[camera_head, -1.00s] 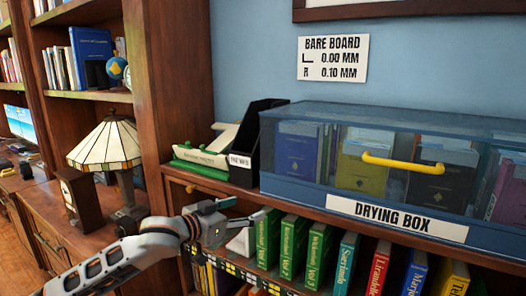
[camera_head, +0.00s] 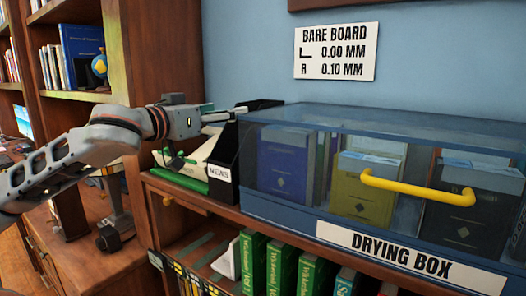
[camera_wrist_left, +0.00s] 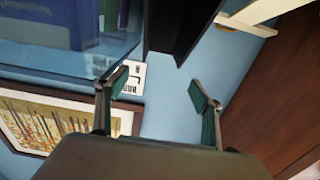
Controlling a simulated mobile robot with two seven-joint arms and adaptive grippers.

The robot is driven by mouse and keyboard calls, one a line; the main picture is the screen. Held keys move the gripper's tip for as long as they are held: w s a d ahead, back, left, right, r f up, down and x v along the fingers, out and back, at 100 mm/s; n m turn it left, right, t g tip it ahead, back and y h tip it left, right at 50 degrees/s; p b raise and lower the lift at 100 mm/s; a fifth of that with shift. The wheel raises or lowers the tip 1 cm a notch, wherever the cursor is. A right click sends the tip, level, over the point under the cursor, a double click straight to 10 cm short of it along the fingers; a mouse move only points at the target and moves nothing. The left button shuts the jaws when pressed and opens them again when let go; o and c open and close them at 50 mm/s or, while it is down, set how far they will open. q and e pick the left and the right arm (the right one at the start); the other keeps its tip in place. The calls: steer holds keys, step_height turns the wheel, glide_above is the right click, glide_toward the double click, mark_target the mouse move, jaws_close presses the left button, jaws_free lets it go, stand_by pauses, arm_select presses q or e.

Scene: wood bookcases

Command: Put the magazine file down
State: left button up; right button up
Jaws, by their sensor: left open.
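The black magazine file (camera_head: 224,172) stands upright on the shelf top, against the left end of the drying box (camera_head: 300,202). A small white label is on its front; its writing is too small to read surely. In the left wrist view the dark file (camera_wrist_left: 180,22) shows at the top, beyond the fingertips. My left gripper (camera_head: 232,114) is at the height of the file's top, in front of it in the head view. In the wrist view its two fingers (camera_wrist_left: 160,86) are apart with nothing between them. My right gripper is not in view.
The clear blue drying box with its yellow handle (camera_head: 418,188) fills the shelf top to the right. A green and white boat-like model (camera_head: 182,172) sits close left of the file. Several books (camera_head: 282,266) stand on the shelf below. A lamp stands further left.

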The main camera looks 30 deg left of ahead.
arm_select(q)
steer(key=w, duration=0.1)
steer(key=p, duration=0.3)
glide_toward(252, 104)
steer(key=w+d, duration=0.4)
steer(key=w, duration=0.1)
steer(key=shift+d+r, duration=0.15)
steer(key=shift+r, duration=0.1)
steer(key=shift+c, duration=0.7)
steer(key=shift+r, duration=0.1)
steer(key=c, duration=1.6)
